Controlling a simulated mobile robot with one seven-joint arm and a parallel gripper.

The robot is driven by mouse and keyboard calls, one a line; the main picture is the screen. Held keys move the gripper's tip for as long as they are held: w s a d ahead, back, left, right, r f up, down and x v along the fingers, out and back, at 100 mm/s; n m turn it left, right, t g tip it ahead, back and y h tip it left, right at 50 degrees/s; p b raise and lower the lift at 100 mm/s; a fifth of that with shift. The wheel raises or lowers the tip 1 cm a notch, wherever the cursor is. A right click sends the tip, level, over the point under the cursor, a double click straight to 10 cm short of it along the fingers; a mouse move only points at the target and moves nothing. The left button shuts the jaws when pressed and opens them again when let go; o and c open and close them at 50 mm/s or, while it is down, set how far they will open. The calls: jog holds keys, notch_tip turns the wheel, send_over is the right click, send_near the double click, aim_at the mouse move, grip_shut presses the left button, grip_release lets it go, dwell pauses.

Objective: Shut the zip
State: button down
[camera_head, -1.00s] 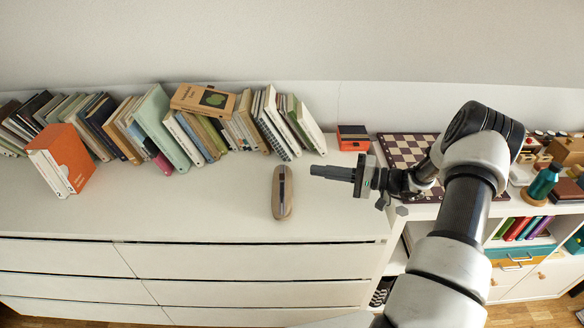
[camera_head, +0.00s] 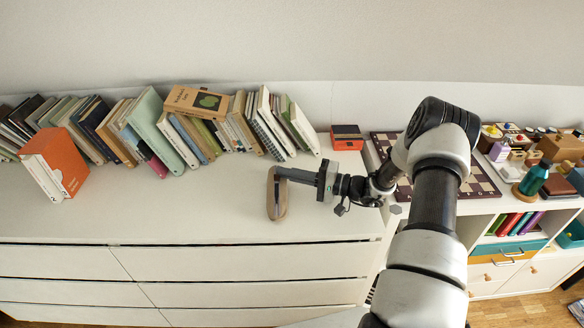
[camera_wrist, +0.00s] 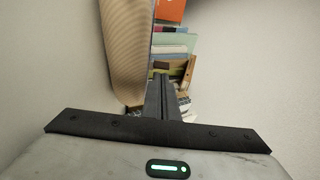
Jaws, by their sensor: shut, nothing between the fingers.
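A long tan-brown pouch (camera_head: 283,208) lies on the white dresser top, in front of the books. A dark strip runs along its top, but I cannot make out the zip's slider or how far it is open. My gripper (camera_head: 279,173) points left, its fingers shut and empty, with the tips over or beside the pouch's far end. In the wrist view the ribbed side of the pouch (camera_wrist: 125,45) stands close at the left of my shut fingers (camera_wrist: 157,82). I cannot tell whether they touch it.
A row of leaning books (camera_head: 190,130) stands along the wall behind. An orange book (camera_head: 62,160) is at the left. A red and black box (camera_head: 347,137) and a chessboard (camera_head: 480,186) lie to the right. The dresser top (camera_head: 180,215) left of the pouch is clear.

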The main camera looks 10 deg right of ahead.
jog(key=shift+s, duration=0.35)
jog(key=s, duration=0.3)
jog(key=s+a+p, duration=0.1)
jog(key=s, duration=0.2)
jog(key=s+a, duration=0.1)
jog(key=s, duration=0.2)
jog(key=shift+s, duration=0.1)
jog(key=shift+d, duration=0.1)
